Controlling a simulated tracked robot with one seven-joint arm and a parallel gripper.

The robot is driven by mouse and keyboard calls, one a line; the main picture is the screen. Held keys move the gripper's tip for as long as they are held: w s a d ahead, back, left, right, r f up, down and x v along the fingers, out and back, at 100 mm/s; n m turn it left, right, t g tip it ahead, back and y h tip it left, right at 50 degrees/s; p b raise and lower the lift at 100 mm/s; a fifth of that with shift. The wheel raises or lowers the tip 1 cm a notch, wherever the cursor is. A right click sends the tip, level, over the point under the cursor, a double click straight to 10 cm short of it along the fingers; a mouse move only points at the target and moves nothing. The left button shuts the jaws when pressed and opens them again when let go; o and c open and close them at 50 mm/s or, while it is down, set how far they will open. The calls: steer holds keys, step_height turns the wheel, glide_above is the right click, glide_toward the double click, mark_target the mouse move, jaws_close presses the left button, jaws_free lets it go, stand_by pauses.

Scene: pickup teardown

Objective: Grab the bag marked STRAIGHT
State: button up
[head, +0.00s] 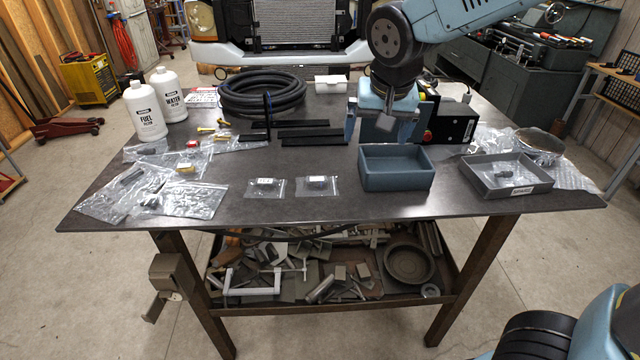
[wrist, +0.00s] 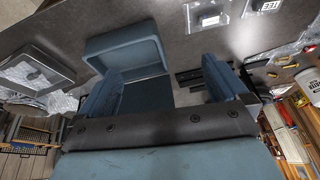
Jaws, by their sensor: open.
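Two small clear bags lie flat near the table's front edge. The left bag (head: 264,187) appears in the wrist view (wrist: 264,5) with a label reading TEE. The other bag (head: 318,185) holds a dark part; its label is too small to read and is cut off in the wrist view (wrist: 208,18). I cannot read STRAIGHT on any bag. My gripper (head: 382,132) is open and empty above the table, behind the blue-grey bin and to the right of both small bags. Its two blue fingers also show in the wrist view (wrist: 163,75).
The open blue-grey bin (head: 397,182) stands in front of my gripper. A grey tray (head: 520,191) with a dark part is to its right. Larger clear bags (head: 190,200) crowd the left side. Black bars (head: 310,141), a coiled hose (head: 262,95) and two white bottles (head: 145,112) stand behind.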

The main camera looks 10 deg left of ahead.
glide_toward(317, 180)
steer(key=d+v, duration=0.1)
steer(key=v, duration=0.4)
steer(key=a+n, duration=0.1)
steer(key=shift+x, duration=7)
steer(key=shift+c, duration=0.4)
steer(key=c, duration=0.7)
steer(key=shift+o, duration=0.2)
steer(key=shift+r, duration=0.1)
